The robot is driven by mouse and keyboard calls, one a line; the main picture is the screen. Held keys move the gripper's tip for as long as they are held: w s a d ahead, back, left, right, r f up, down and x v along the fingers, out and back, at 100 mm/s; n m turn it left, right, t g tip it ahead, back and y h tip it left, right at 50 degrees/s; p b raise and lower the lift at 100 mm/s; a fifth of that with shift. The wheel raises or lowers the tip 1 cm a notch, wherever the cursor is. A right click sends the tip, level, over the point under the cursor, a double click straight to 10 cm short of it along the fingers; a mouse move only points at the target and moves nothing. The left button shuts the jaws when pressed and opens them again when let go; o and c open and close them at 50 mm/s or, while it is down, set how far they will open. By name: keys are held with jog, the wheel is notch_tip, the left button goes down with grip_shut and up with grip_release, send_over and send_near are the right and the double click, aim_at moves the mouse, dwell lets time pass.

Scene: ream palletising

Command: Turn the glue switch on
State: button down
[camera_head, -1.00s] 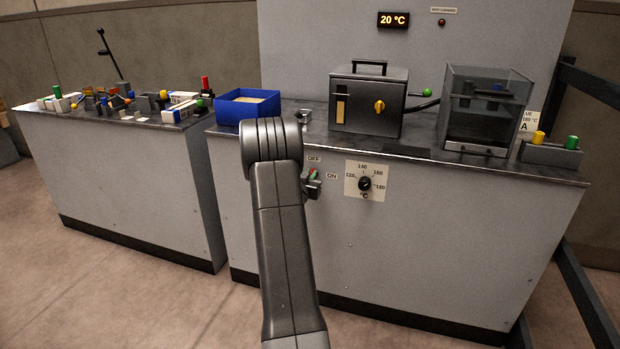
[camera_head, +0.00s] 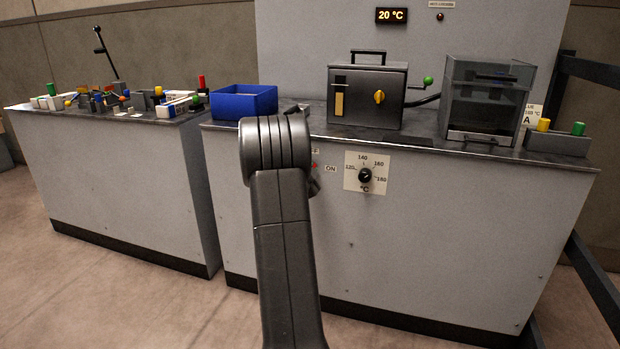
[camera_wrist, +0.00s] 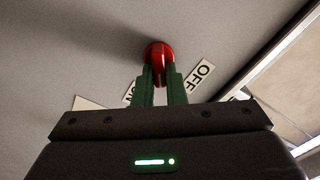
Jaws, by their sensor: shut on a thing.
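The glue switch (camera_wrist: 158,50) shows in the wrist view as a red round base with a small red lever, on the grey cabinet face. My gripper (camera_wrist: 159,78) has its two green fingers shut on the lever. The OFF label (camera_wrist: 200,74) is to the right of the fingers and the ON label (camera_wrist: 129,95) is to the left, partly hidden by a finger. Which label the lever points to, I cannot tell. In the head view my arm hides nearly all of the switch; the ON label (camera_head: 331,169) shows just right of it.
A temperature dial (camera_head: 365,175) is right of the switch on the cabinet front. On the counter (camera_head: 360,139) stand a blue bin (camera_head: 243,106), a dark box with a yellow knob (camera_head: 350,113) and a transparent chamber (camera_head: 510,112). A display (camera_head: 393,16) reads 20 °C.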

jog(key=shift+d+f+m+b, duration=0.15)
jog(key=shift+m+b, duration=0.5)
jog(key=shift+m, duration=1.15)
jog(key=shift+a+f+m+b, duration=0.2)
jog(key=shift+m+b, duration=0.45)
jog(key=shift+m, duration=1.15)
jog(key=c, duration=1.5)
grip_release()
jog(key=shift+d, duration=0.2)
jog(key=shift+s, duration=0.1)
jog(key=p+v, duration=0.2)
jog(key=v, duration=1.1)
jog(key=shift+s+a+p, duration=0.15)
jog(key=shift+s+p, duration=0.15)
